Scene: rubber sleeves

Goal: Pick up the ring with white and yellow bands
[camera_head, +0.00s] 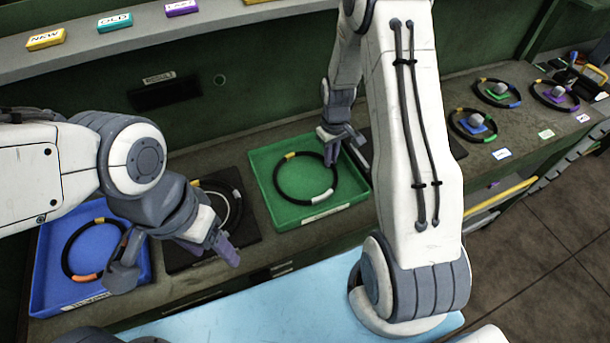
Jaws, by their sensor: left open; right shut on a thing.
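The black ring with white and yellow bands (277,185) is in the green tray (262,212). Its yellow band is at the far side and its white band at the near right. My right gripper (330,158) is shut on the ring's far right side. I cannot tell whether the ring is clear of the tray floor. My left gripper (176,268) is open and empty, with its fingers spread above the gap between the blue tray and the black mat.
The blue tray (45,290) holds a ring with an orange band (68,245). Another dark ring (238,192) on the black mat (252,237) is partly hidden by my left arm. Several rings around small blocks lie at right, including one by a blue piece (455,130). A light blue surface (260,310) is in front.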

